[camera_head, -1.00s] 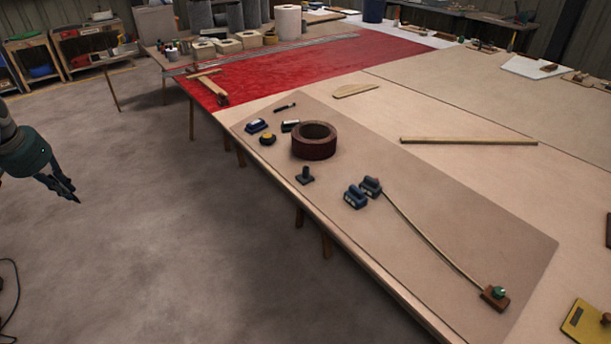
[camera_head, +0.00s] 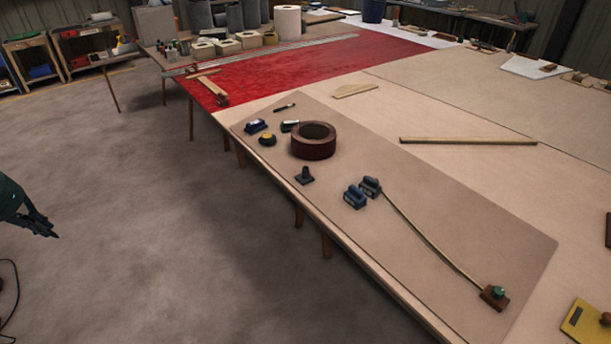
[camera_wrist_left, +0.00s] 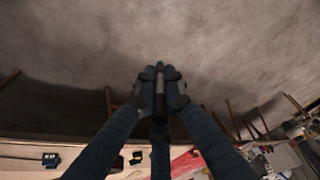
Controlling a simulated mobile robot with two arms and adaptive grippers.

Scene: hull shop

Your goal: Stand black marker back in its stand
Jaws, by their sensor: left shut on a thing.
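My left gripper (camera_head: 42,229) is at the left edge of the head view, out over the floor and well away from the table. In the left wrist view its fingers (camera_wrist_left: 160,90) are shut on a slim dark stick with a grey band, which looks like the black marker (camera_wrist_left: 160,82). The marker cannot be made out in the head view. A small dark stand (camera_head: 304,176) with a flat base and short upright stub is on the mat near the table's front edge. My right gripper is not in view.
On the brown mat (camera_head: 440,230) are a dark red ring (camera_head: 313,141), two blue blocks (camera_head: 362,193), a yellow-topped puck (camera_head: 267,139) and a short dark stick (camera_head: 285,107). A long thin strip (camera_head: 430,236) runs right. Open floor (camera_head: 150,220) separates my gripper from the table.

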